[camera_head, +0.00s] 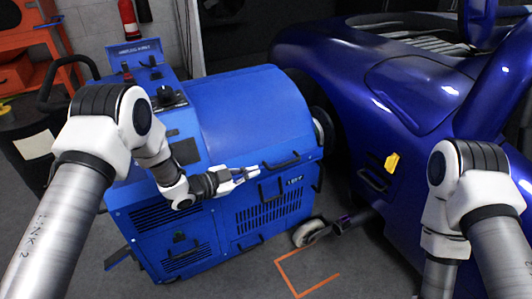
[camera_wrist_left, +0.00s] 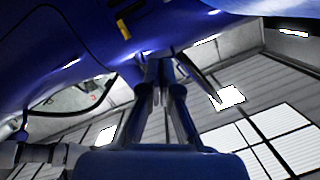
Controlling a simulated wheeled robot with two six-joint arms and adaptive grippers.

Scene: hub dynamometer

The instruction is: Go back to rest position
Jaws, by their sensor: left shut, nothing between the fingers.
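My left arm comes in from the left. Its gripper (camera_head: 246,174) is shut and empty in front of the blue dynamometer (camera_head: 256,110), near a dark handle on its front. In the left wrist view its fingers (camera_wrist_left: 159,68) come together at the tips with nothing between them. I cannot tell whether the fingers touch the machine. My right arm (camera_head: 468,190) stands at the right, bent downward, and its gripper is out of the picture.
A blue car (camera_head: 385,90) stands right of the dynamometer, with a yellow piece (camera_head: 392,162) on its side. An orange shelf (camera_head: 38,45) and a dark bin (camera_head: 28,145) are at the left. Grey floor with orange marking (camera_head: 290,277) lies clear in front.

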